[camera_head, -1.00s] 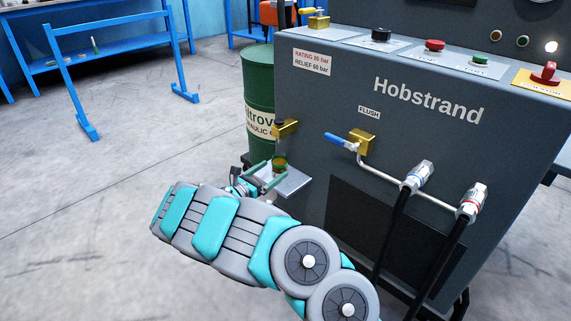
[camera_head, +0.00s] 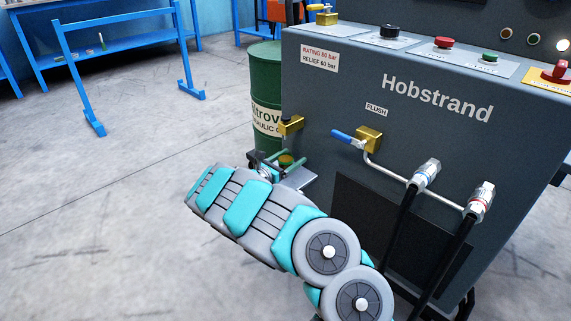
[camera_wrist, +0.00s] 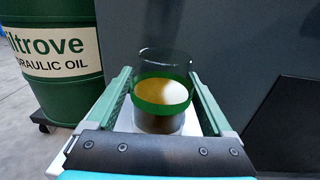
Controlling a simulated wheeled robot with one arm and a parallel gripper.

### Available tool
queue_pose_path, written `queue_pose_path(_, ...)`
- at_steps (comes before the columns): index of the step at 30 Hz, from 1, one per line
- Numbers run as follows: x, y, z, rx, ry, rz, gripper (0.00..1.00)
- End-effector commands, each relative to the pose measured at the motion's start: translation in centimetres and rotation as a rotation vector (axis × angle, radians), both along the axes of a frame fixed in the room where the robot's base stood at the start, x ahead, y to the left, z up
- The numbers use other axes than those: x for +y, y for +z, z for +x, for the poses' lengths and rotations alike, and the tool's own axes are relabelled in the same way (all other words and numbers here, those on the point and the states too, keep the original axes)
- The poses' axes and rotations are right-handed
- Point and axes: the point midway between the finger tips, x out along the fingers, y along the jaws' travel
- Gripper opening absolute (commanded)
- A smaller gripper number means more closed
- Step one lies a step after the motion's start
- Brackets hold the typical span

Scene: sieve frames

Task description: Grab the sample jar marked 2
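A clear glass jar (camera_wrist: 163,92) with a green band and amber liquid stands upright on a small pale shelf (camera_head: 300,178) below a brass tap (camera_head: 291,125) on the machine's left side. No number shows on the jar. In the head view the jar (camera_head: 286,159) is small and partly hidden by my gripper (camera_head: 284,160). In the wrist view my gripper (camera_wrist: 163,90) is open, with one green finger on each side of the jar. A narrow gap shows between the jar and each finger.
The grey machine (camera_head: 330,130) stands close to the right of my gripper. A green oil drum (camera_head: 265,80) stands behind it. A blue-handled valve (camera_head: 365,138) and hoses (camera_head: 405,220) are at the machine's front.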

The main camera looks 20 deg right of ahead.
Motion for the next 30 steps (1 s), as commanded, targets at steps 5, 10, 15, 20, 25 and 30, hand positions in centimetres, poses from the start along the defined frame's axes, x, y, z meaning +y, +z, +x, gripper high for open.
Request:
queue_pose_path(5, 0.01, -0.01, -0.01, 0.0, 0.0, 0.0, 0.64)
queue_pose_path(10, 0.01, -0.01, -0.01, 0.0, 0.0, 0.0, 0.45)
queue_pose_path(15, 0.0, -0.01, -0.02, 0.0, -0.001, 0.0, 0.26)
queue_pose_path(20, 0.0, -0.01, -0.02, 0.0, -0.001, 0.0, 0.1)
queue_pose_path(25, 0.0, -0.01, -0.02, 0.0, 0.0, 0.0, 0.01)
queue_pose_path(30, 0.0, 0.36, -0.02, 0.0, 0.0, -0.001, 0.01)
